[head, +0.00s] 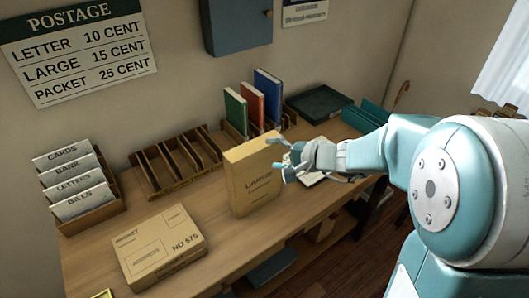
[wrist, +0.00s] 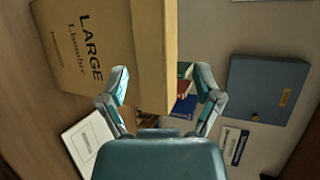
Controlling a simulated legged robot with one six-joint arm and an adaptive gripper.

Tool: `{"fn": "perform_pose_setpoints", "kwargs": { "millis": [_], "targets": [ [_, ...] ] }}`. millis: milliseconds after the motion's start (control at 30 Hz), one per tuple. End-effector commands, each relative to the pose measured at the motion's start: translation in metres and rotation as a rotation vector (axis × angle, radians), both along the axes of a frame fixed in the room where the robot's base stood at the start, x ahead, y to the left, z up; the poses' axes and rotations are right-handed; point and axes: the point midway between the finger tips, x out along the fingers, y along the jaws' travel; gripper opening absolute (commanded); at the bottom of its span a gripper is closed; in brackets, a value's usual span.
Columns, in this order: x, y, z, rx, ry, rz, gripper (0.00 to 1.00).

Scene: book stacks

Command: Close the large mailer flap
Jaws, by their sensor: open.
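The large mailer (head: 255,185) stands upright on the table, a tan box marked "LARGE", in the middle of the head view. In the wrist view the mailer (wrist: 88,50) fills the upper left, its lettering turned sideways. A plain tan panel (wrist: 153,50) runs along its top side; I cannot tell how far the flap is folded. My gripper (head: 279,160) is at the mailer's upper right edge. In the wrist view my gripper (wrist: 161,88) is open, its fingers on either side of the panel's near end. I cannot tell whether they touch it.
A flat packet box (head: 160,247) lies at the front left. A card rack (head: 78,190), an empty slotted rack (head: 178,162) and upright books (head: 252,105) line the back. A dark tray (head: 318,103) is at the back right. A white pad (wrist: 90,145) lies beside the mailer.

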Motion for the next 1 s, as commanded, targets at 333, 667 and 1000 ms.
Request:
{"fn": "perform_pose_setpoints", "kwargs": {
  "millis": [333, 667, 1000],
  "targets": [
    [-0.033, -0.056, 0.024, -0.002, -0.001, -0.005, 0.83],
    [-0.042, -0.069, 0.029, -0.001, 0.002, 0.001, 0.83],
    [-0.043, -0.078, 0.021, 0.017, -0.012, -0.018, 0.00]
  ]
}}
